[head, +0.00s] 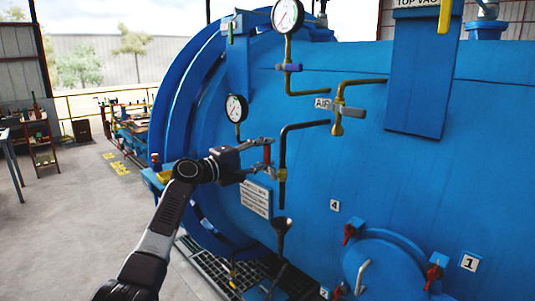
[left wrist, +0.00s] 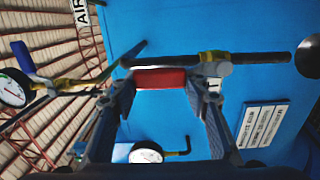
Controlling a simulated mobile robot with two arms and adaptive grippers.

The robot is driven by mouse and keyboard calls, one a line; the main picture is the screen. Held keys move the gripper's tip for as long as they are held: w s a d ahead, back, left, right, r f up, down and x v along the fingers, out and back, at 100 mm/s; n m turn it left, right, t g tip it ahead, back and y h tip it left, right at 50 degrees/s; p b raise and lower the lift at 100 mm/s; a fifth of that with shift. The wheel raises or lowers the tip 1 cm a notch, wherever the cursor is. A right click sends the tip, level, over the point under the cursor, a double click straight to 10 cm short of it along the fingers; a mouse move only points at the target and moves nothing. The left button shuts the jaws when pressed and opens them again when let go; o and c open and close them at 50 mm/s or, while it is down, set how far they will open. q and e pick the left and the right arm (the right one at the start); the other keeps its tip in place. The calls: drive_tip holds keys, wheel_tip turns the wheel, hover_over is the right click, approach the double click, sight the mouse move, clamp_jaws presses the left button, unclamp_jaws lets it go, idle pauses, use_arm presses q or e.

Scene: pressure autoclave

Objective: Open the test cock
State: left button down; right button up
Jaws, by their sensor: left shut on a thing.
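The test cock is a brass valve (head: 282,174) on a dark vertical pipe at the middle of the head view, with a red handle (head: 267,153). In the left wrist view the brass body (left wrist: 214,58) sits on the pipe just right of the red handle (left wrist: 160,79). My left gripper (head: 267,156) has its fingers at the two ends of the red handle and is shut on it. The handle lies about parallel to the pipe. The left gripper also shows in the left wrist view (left wrist: 162,88). My right gripper is out of view.
The large blue autoclave (head: 430,180) fills the right side. A dark funnel (head: 282,227) stands below the pipe. A gauge (head: 236,108) and the AIR-labelled pipe valve (head: 338,124) are close above. Open concrete floor (head: 60,215) lies at left.

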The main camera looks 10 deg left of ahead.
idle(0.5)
use_arm(q)
drive_tip(key=c, duration=1.4)
unclamp_jaws()
drive_tip(key=shift+w+a, duration=0.1)
drive_tip(key=shift+w, duration=0.05)
drive_tip(key=shift+o, duration=0.2)
drive_tip(key=shift+a, duration=0.1)
drive_tip(key=v, duration=1.2)
drive_tip(key=shift+f, duration=0.2)
